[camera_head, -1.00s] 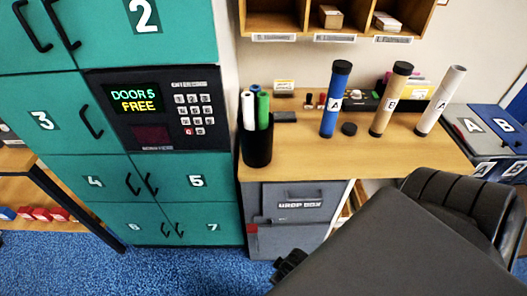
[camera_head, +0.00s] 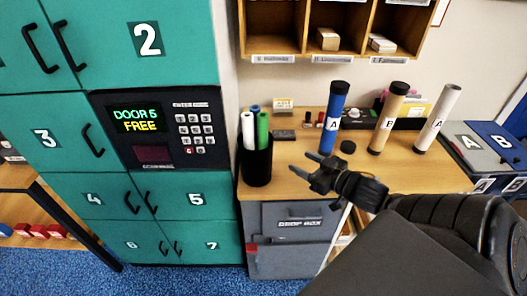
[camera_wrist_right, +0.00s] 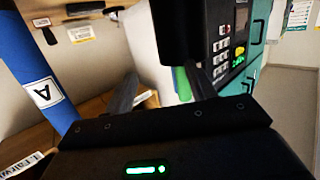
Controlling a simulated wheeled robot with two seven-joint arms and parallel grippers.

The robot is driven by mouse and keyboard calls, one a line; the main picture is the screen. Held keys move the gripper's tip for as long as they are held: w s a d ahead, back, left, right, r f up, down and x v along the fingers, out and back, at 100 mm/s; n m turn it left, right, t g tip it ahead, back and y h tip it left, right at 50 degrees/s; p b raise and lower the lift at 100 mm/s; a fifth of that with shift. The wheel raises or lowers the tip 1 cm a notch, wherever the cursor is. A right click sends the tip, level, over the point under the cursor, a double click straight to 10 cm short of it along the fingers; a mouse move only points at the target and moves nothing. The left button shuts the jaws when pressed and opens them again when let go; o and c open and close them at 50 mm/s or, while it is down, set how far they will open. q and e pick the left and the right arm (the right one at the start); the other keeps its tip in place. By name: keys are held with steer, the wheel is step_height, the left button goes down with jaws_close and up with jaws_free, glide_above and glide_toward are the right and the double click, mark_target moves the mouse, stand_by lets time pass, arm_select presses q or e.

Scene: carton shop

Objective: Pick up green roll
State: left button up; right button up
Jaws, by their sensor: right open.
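The green roll (camera_head: 262,130) stands upright in a black cylindrical holder (camera_head: 257,166) on the wooden counter, beside a white roll (camera_head: 248,131) and a blue one behind. Its lower part is hidden in the holder. In the right wrist view the green roll (camera_wrist_right: 183,84) shows partly, behind one finger. My right gripper (camera_head: 318,172) is open and empty, to the right of the holder and near the counter's front edge. Its fingers also show in the wrist view (camera_wrist_right: 165,88), pointing toward the rolls. My left gripper is not in view.
A blue tube marked A (camera_head: 334,118), a tan tube (camera_head: 388,120) and a white tube (camera_head: 437,118) stand on the counter (camera_head: 290,183) to the right. A black cap (camera_head: 348,147) lies between them. Teal lockers (camera_head: 190,60) rise at the left; cubbyholes (camera_head: 290,35) hang above.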

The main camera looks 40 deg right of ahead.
mark_target(267, 133)
step_height(267, 133, up, 6)
steer(key=w+a+r+n+t+y, duration=0.1)
steer(key=w+n+y, duration=0.1)
steer(key=y, duration=0.2)
steer(key=x, duration=0.3)
steer(key=p+x, duration=0.1)
steer(key=x, duration=0.2)
steer(key=p+x, duration=0.1)
steer(key=x, duration=0.2)
steer(key=shift+w+a+f, duration=0.1)
steer(key=shift+f, duration=0.2)
steer(key=shift+w+a+f+p, duration=0.15)
steer(key=shift+w+a+p, duration=0.15)
steer(key=shift+w, duration=0.3)
steer(key=shift+d, duration=0.1)
jaws_close()
